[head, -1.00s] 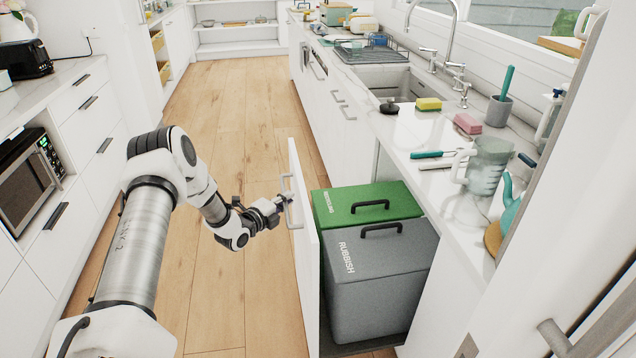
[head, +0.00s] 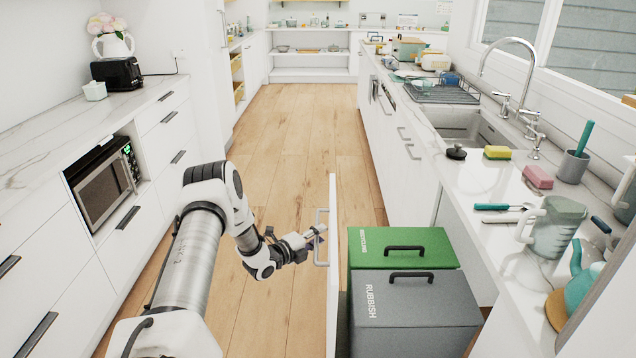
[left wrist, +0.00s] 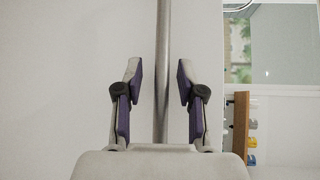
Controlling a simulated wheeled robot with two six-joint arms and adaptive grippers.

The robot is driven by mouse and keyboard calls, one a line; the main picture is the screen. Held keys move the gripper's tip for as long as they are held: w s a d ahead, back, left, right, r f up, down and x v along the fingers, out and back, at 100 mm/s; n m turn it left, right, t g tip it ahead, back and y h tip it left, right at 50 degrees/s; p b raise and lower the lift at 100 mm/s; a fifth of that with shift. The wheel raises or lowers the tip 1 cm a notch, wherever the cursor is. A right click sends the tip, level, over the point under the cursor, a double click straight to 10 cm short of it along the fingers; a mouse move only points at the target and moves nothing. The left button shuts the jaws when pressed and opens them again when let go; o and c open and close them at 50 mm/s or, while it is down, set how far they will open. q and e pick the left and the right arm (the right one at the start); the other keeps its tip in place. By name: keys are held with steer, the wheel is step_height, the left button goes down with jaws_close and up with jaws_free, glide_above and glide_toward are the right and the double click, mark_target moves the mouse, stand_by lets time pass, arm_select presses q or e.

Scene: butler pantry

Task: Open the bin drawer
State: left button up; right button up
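The bin drawer is pulled out from the right-hand counter, and its white front (head: 333,285) stands well clear of the cabinets. Inside are a green recycling bin (head: 375,247) and a grey rubbish bin (head: 420,312), both lidded with black handles. The drawer's upright bar handle (head: 320,250) faces my left gripper (head: 314,234). In the left wrist view the gripper (left wrist: 160,80) is open, its fingers on either side of the handle bar (left wrist: 162,45) with a gap on both sides. My right gripper is out of view.
A counter (head: 485,235) with a sink, sponges and a jug (head: 556,232) runs along the right. Cabinets with a microwave (head: 104,187) line the left. The wooden floor (head: 300,130) between them is clear.

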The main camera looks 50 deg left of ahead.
arm_select(q)
steer(key=s+r, duration=0.1)
steer(key=s, duration=0.6)
steer(key=shift+s+d, duration=0.15)
steer(key=shift+d, duration=0.15)
stand_by(0.4)
